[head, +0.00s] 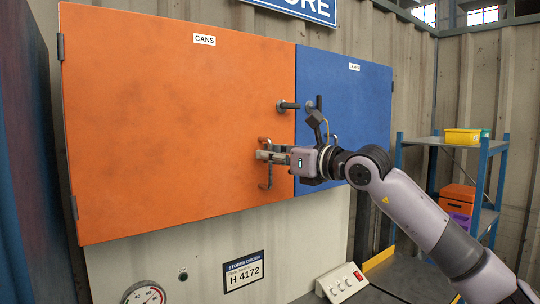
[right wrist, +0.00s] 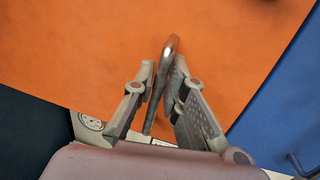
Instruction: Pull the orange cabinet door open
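The orange cabinet door (head: 170,120), labelled CANS, hangs on hinges at its left edge. Its right edge meets the blue door, and I see no clear gap there. A metal bar handle (head: 265,180) stands upright near its lower right. My right gripper (head: 266,156) is at this handle, coming from the right. In the right wrist view the handle (right wrist: 170,46) passes between the two fingers (right wrist: 163,85), which are closed in on it. The orange door (right wrist: 90,45) fills most of that view. My left gripper is not in view.
The blue door (head: 350,110) is right of the orange one, behind my right arm. Below are a gauge (head: 143,293) and a white box with buttons (head: 341,282). A blue shelf (head: 483,170) stands at the right.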

